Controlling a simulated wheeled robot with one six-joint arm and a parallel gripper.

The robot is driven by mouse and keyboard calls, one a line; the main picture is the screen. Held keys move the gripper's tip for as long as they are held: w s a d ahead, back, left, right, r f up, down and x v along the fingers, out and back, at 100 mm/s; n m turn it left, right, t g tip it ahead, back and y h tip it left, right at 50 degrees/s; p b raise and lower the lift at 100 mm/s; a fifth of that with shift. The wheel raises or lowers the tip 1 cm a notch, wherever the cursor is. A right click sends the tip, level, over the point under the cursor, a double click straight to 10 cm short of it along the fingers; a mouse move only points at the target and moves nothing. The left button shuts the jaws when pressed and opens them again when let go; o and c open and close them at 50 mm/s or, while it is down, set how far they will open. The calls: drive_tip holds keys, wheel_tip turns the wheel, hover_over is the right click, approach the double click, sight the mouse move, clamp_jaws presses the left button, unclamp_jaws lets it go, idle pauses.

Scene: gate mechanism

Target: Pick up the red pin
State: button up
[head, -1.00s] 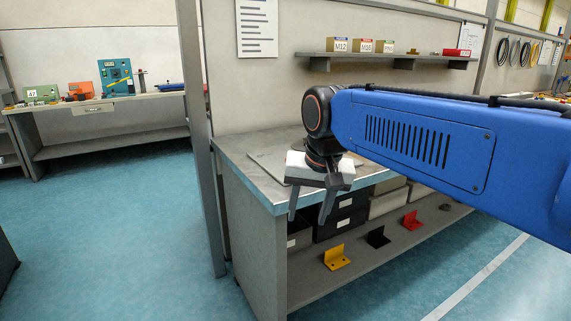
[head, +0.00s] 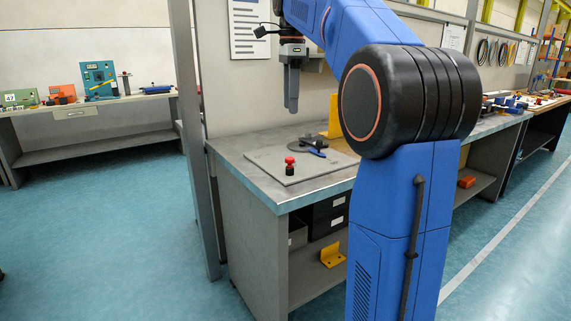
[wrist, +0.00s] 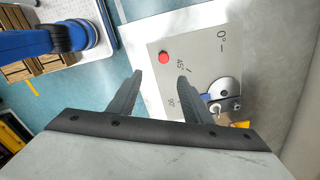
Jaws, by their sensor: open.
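The red pin (head: 290,161) stands upright on a light grey plate (head: 268,160) on the workbench, its red round head above a dark lower part. In the wrist view the red pin (wrist: 164,57) shows as a red disc on the plate, beyond my fingertips and near the plate's edge. My gripper (head: 291,108) hangs above the bench, pointing down, well above the pin and apart from it. In the wrist view my gripper (wrist: 160,77) has its two fingers spread with nothing between them. A round metal mechanism with a blue-handled part (head: 317,153) sits on the plate behind the pin.
The workbench (head: 236,152) has free room around the plate's front. A yellow upright part (head: 334,115) stands behind the mechanism. A yellow bracket (head: 332,255) and dark boxes (head: 327,220) are on the shelf below. Markings with numbers show on the plate in the wrist view.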

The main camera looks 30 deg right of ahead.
sight(290, 158)
drive_tip(key=shift+m, duration=0.4)
drive_tip(key=f, duration=1.1)
drive_tip(key=w+f, duration=0.1)
drive_tip(key=f, duration=0.4)
drive_tip(key=shift+w+d+f, duration=0.1)
drive_tip(key=shift+d+f, duration=0.25)
drive_tip(key=shift+f, duration=0.05)
drive_tip(key=shift+c, duration=0.3)
clamp_jaws()
